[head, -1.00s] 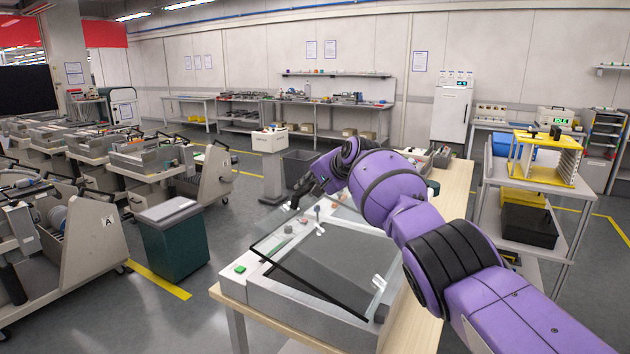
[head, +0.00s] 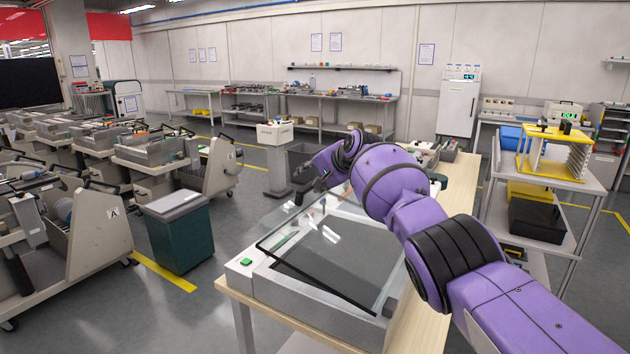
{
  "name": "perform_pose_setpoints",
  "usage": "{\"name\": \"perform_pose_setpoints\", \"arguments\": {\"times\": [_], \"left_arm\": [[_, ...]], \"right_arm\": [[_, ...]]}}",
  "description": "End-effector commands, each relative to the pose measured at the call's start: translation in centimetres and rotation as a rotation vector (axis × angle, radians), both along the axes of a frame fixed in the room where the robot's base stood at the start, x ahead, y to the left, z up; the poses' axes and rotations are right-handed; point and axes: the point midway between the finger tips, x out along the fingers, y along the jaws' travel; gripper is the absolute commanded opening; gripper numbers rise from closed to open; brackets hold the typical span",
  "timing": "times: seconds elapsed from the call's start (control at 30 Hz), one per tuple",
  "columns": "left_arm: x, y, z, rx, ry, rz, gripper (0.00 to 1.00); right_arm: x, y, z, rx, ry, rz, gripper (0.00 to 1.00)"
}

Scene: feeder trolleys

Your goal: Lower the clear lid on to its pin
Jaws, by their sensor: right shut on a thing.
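The clear lid (head: 318,262) is a glass-like pane, tilted over a light grey box-shaped unit (head: 327,317) on the wooden bench. Its near edge hangs above the unit's dark recess. My right gripper (head: 303,192), black on a purple arm, is at the lid's far left edge and is shut on it; the arm partly hides the fingertips. I cannot make out the pin. My left gripper is not in view.
The wooden bench (head: 455,190) runs back to the right with small units on it. A green button (head: 246,261) sits on the unit's left corner. A green bin (head: 177,236) stands left of the bench. A trolley with a yellow rack (head: 548,158) stands right.

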Motion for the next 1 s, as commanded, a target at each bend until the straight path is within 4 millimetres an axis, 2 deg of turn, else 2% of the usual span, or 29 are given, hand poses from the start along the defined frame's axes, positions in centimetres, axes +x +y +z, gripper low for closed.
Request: {"name": "perform_pose_setpoints", "arguments": {"times": [0.03, 0.63, 1.0], "left_arm": [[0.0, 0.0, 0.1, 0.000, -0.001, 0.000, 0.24], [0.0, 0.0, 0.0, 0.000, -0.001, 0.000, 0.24], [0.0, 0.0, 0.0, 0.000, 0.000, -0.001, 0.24]], "right_arm": [[0.1, 0.1, 0.8, 0.003, -0.013, 0.001, 0.36], [-0.3, -0.2, 1.0, 0.001, -0.012, 0.003, 0.36], [-3.3, -2.0, 2.8, -0.002, -0.006, 0.002, 0.36]]}}
